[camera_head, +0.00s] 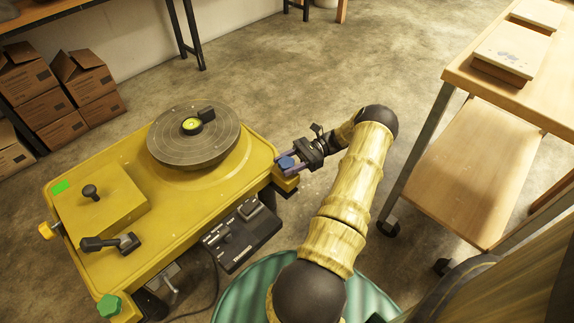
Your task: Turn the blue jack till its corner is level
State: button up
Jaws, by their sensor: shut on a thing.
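The blue jack (285,162) is a small blue knob at the right corner of the yellow machine (215,233). My gripper (291,164) reaches it from the right and is shut on it; the fingers hide part of the knob. A round grey wheel (165,150) sits on top of the machine. A round yellow-green level (192,126) stands at its middle, too small here to read the bubble. A green knob (109,305) is at the near left corner and a yellow knob (47,231) at the left corner.
A black control box (240,238) hangs at the machine's near side. A wooden trolley (475,170) stands to the right, with a pale box (512,52) on top. Cardboard boxes (85,85) are stacked at the back left. The floor behind the machine is clear.

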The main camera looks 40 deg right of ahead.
jog(key=shift+a+r+n+g, duration=0.1)
jog(key=shift+n+g, duration=0.3)
jog(key=shift+g, duration=0.4)
jog(key=o, duration=1)
